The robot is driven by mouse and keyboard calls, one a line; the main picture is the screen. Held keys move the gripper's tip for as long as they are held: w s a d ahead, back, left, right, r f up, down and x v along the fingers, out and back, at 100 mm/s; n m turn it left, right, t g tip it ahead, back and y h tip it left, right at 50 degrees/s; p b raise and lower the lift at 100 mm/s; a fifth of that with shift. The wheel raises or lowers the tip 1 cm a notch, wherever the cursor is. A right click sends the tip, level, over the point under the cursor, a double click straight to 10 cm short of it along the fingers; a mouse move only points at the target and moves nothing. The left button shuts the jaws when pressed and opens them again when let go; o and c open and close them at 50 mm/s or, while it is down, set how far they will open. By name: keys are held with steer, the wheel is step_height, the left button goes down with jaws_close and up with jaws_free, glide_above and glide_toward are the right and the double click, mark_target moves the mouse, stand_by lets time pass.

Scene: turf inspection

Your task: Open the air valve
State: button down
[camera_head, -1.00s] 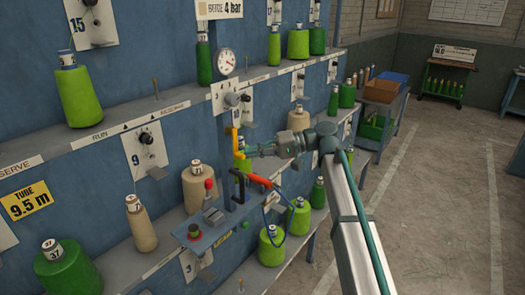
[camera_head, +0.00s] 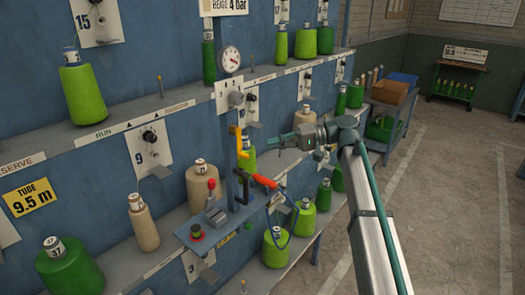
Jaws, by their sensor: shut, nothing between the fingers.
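The air valve's yellow handle (camera_head: 238,139) is on the blue post below the round pressure gauge (camera_head: 231,59). It hangs mostly downward, with a bend near its top. My gripper (camera_head: 263,145) is just right of the handle, pointing left at it, with its fingers closed and empty. A small gap seems to show between fingertips and handle, but depth is hard to judge. The handle's far side and the valve body are not clear at this size.
Below is a small shelf (camera_head: 187,233) with a red-knobbed lever (camera_head: 211,186) and a red button (camera_head: 196,230). Yarn cones line the blue rack. The aisle floor (camera_head: 450,200) at right is clear.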

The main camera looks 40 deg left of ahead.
steer(key=b+v, duration=0.2)
steer(key=v, duration=0.5)
steer(key=shift+d, duration=0.35)
steer(key=shift+f, duration=0.15)
